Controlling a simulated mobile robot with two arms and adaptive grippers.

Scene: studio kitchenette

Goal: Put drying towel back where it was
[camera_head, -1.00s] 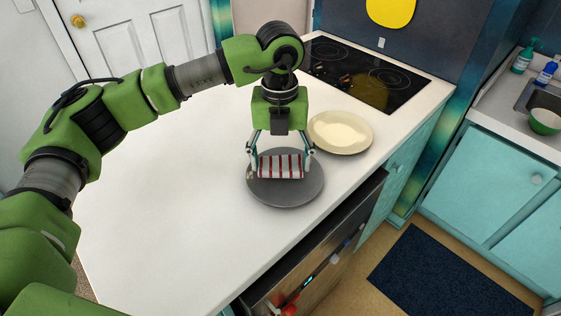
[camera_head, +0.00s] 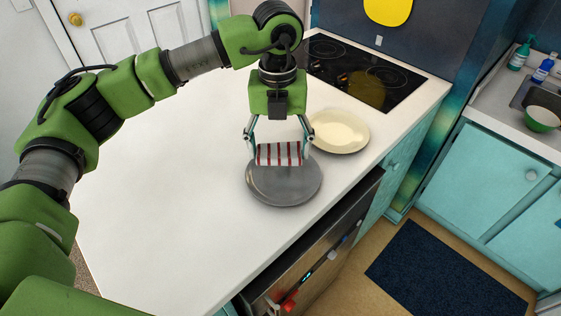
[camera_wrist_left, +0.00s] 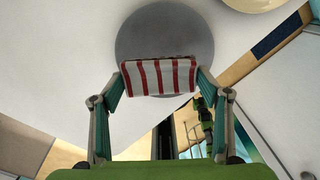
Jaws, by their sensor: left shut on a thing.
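The drying towel (camera_head: 279,154) is folded, white with red stripes. My left gripper (camera_head: 279,150) is shut on it, one finger at each end, and holds it above the far part of a grey round plate (camera_head: 285,190). The towel also shows between the fingers in the left wrist view (camera_wrist_left: 160,77), with the grey plate (camera_wrist_left: 165,35) beyond it. A shadow lies on the plate below the towel. My right gripper is not in view.
A cream plate (camera_head: 340,131) stands just right of the gripper on the white counter (camera_head: 170,190). A black cooktop (camera_head: 365,75) is behind it. The counter to the left is clear. A sink area with bottles (camera_head: 543,68) and a green bowl (camera_head: 542,119) is at far right.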

